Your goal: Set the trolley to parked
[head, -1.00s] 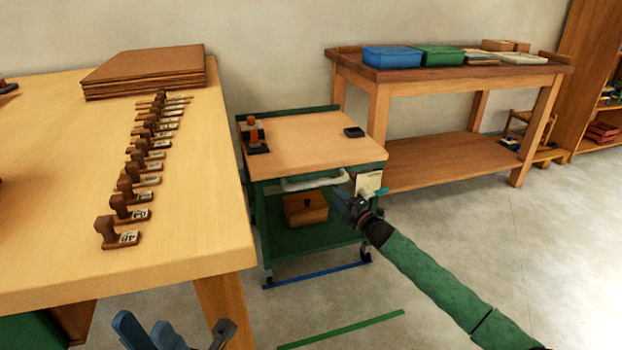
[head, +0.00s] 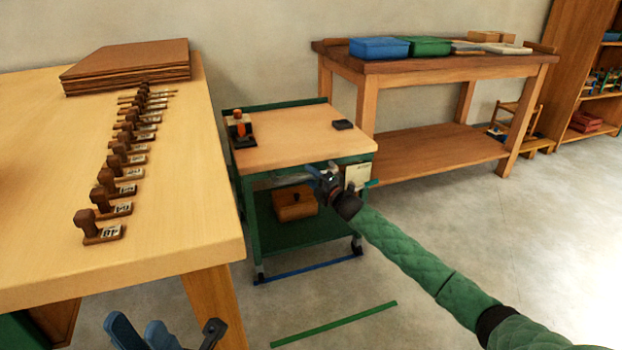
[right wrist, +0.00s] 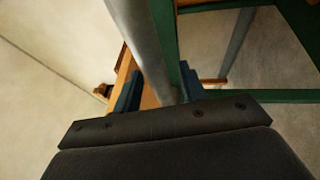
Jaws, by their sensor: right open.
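The trolley (head: 300,142) has a green frame and a wooden top and stands between the table and the back bench. My right gripper (head: 318,176) is at the handle's right part. In the right wrist view, the grey bar (right wrist: 143,45) runs down between its open blue fingers; contact cannot be told. My left gripper (head: 142,334) is low at the front left, fingers apart, empty.
A wooden table (head: 185,190) with several stamps and stacked boards (head: 125,68) stands close left of the trolley. A bench (head: 435,66) with boxes stands behind. A wooden box (head: 295,204) sits on the trolley's lower shelf.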

